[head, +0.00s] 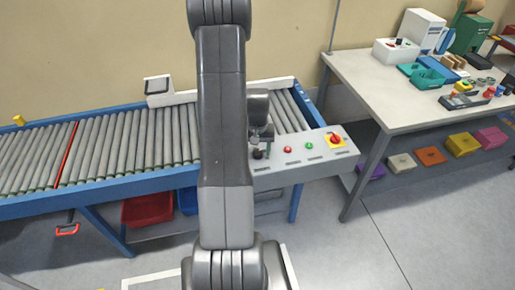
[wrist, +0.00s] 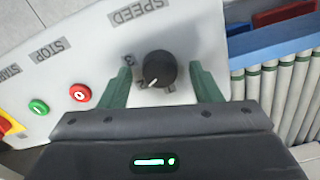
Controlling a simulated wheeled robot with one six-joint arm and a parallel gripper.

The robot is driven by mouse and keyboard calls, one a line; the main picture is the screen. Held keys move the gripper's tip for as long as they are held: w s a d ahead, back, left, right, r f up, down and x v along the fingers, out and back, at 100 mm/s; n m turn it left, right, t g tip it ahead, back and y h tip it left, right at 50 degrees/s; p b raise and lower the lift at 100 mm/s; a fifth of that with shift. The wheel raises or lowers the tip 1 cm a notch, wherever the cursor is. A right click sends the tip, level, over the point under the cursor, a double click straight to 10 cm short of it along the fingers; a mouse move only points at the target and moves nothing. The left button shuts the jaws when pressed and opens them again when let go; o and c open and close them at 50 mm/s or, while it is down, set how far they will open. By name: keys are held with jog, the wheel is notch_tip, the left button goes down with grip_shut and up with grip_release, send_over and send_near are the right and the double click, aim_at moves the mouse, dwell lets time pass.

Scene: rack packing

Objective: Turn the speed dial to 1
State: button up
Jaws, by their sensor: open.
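The black round speed dial (wrist: 158,70) sits on the light grey control panel (wrist: 95,35), under the printed word SPEED, which appears upside down in the wrist view. Its white pointer mark faces the lower edge of that view, near the printed 2. A 3 shows to its left, and a mark at its lower right is partly hidden. My gripper (wrist: 160,72) is open, with one green finger on each side of the dial and a visible gap at both sides. In the head view the dial (head: 257,154) is a small dark knob just below my gripper (head: 261,140).
A red stop button (wrist: 80,93), a green start button (wrist: 39,107) and a yellow-and-red switch (head: 336,140) share the panel. The roller conveyor (head: 100,150) lies left and behind. A workbench (head: 380,85) with several items stands at right.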

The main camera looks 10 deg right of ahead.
jog(key=shift+f, duration=0.15)
jog(key=c, duration=1)
jog(key=shift+n+b, duration=0.3)
jog(key=shift+f+n+b, duration=0.15)
jog(key=shift+n+b, duration=0.65)
jog(key=shift+b, duration=0.05)
jog(key=n+b, duration=0.2)
jog(key=n, duration=0.1)
jog(key=shift+n, duration=0.4)
jog(key=n+b, duration=0.1)
jog(key=n, duration=0.2)
jog(key=n+b, duration=0.2)
jog(key=shift+r+n, duration=0.2)
jog(key=shift+n, duration=0.2)
